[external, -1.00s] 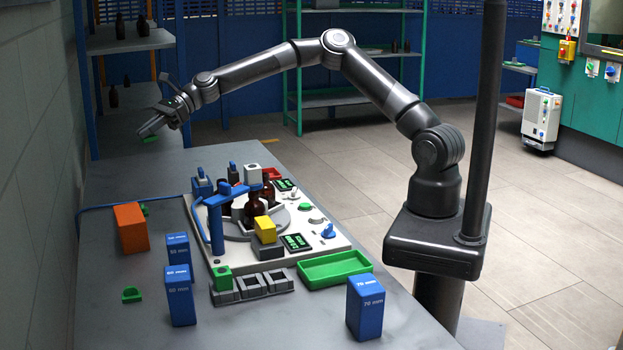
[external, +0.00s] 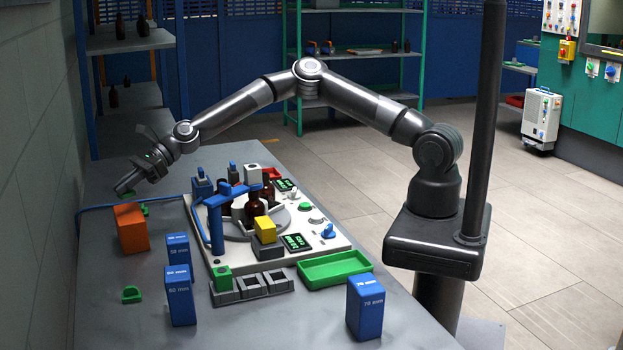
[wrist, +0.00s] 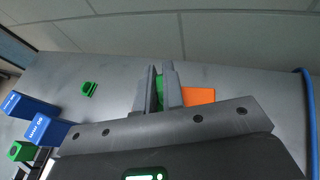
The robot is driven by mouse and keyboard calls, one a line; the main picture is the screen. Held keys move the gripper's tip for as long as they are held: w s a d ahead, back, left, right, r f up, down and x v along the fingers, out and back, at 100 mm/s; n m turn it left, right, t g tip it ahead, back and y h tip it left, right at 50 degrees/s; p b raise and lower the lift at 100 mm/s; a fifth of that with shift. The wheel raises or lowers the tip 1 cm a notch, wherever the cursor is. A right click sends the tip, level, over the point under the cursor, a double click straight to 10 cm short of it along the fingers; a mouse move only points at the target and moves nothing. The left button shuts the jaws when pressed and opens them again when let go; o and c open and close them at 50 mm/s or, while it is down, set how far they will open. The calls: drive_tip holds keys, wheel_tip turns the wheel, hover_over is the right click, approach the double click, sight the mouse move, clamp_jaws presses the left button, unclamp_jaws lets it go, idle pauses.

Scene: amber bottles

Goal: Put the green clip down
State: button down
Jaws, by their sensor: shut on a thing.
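My gripper (external: 125,184) is low over the far left of the grey table, beyond the orange block. It is shut on a green clip (wrist: 159,88), which shows as a green strip between the fingers in the wrist view (wrist: 160,92). In the external view a bit of green (external: 127,196) shows just under the fingertips. Most of the held clip is hidden by the fingers. I cannot tell whether it touches the table. Another green clip (external: 132,294) lies at the near left of the table.
An orange block (external: 131,227) stands close to my gripper, with a green piece (external: 144,210) beside it. Blue gauge blocks (external: 180,295) stand nearer. A blue cable (external: 95,208) runs along the left. The bottle fixture (external: 290,250) and green tray (external: 335,269) are to the right.

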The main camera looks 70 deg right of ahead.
sight(129, 213)
drive_tip(key=shift+a+f, duration=0.2)
drive_tip(key=shift+f, duration=1.95)
drive_tip(key=shift+f, duration=0.1)
drive_tip(key=c, duration=1.5)
unclamp_jaws()
drive_tip(key=shift+f, duration=0.1)
drive_tip(key=shift+c, duration=0.2)
drive_tip(key=shift+d+r, duration=0.1)
drive_tip(key=shift+r, duration=0.15)
drive_tip(key=v, duration=1.1)
drive_tip(key=shift+s+d+r, duration=0.15)
drive_tip(key=shift+s+d, duration=0.05)
drive_tip(key=shift+d, duration=0.1)
